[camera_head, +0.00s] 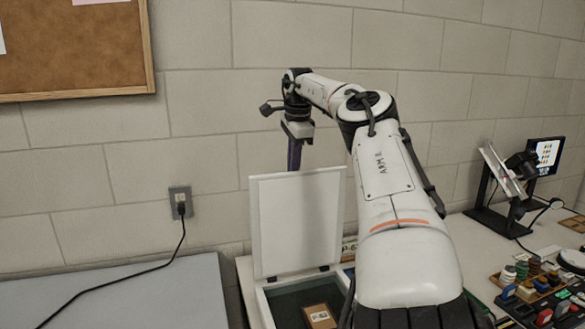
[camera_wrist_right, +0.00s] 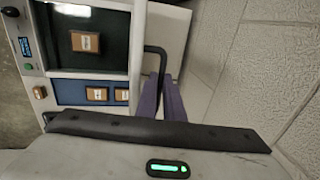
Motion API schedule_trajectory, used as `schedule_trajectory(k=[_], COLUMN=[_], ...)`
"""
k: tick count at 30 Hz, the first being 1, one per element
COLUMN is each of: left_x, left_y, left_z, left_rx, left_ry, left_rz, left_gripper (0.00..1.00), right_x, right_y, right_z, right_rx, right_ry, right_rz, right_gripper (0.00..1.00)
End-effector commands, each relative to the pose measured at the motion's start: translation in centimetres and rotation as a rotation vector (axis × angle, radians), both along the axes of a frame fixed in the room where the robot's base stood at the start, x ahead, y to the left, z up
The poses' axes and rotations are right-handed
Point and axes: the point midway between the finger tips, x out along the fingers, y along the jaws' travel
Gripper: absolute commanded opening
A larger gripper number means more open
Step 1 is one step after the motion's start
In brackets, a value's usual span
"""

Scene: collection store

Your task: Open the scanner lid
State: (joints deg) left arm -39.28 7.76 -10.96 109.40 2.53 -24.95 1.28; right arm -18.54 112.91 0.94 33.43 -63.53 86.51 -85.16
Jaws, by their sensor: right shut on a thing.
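The scanner (camera_head: 262,305) stands on the table with its white lid (camera_head: 298,222) raised about upright on the far side. A brown labelled card or box (camera_head: 319,317) lies on the dark scanner bed, which also shows in the right wrist view (camera_wrist_right: 105,55). My right gripper (camera_head: 294,155) is behind the lid's top edge, its fingertips hidden there in the head view. In the right wrist view its purple fingers (camera_wrist_right: 168,98) are closed around a black bar handle (camera_wrist_right: 162,66) beside the lid. My left gripper is not in view.
A block wall with a power outlet (camera_head: 180,203) is close behind. A grey table (camera_head: 150,290) with a black cable is on the left. On the right are a screen (camera_head: 545,155), a stand and trays of small coloured items (camera_head: 535,285). My right arm covers the middle.

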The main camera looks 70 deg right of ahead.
Motion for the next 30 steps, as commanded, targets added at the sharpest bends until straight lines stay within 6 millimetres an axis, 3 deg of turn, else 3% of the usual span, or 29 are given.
schedule_trajectory(k=[1,3,5,17,27,30], left_x=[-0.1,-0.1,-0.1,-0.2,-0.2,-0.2], left_y=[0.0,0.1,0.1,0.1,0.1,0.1], left_z=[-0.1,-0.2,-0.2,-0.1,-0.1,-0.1], left_rx=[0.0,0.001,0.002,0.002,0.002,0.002], left_ry=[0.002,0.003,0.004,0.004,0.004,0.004], left_rz=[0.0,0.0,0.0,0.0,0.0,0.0], left_gripper=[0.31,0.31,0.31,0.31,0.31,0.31], right_x=[-0.5,-0.5,-0.4,-0.3,-1.1,-1.3], right_y=[0.1,0.1,0.1,0.1,1.3,1.4], right_z=[-1.1,-1.1,-0.9,0.5,7.4,8.1], right_rx=[0.014,0.015,0.012,0.004,0.002,0.005], right_ry=[0.022,0.021,0.017,0.006,0.01,0.013], right_rz=[0.001,0.0,0.0,-0.002,-0.004,-0.006], right_gripper=[0.0,0.19,0.26,0.26,0.26,0.26])
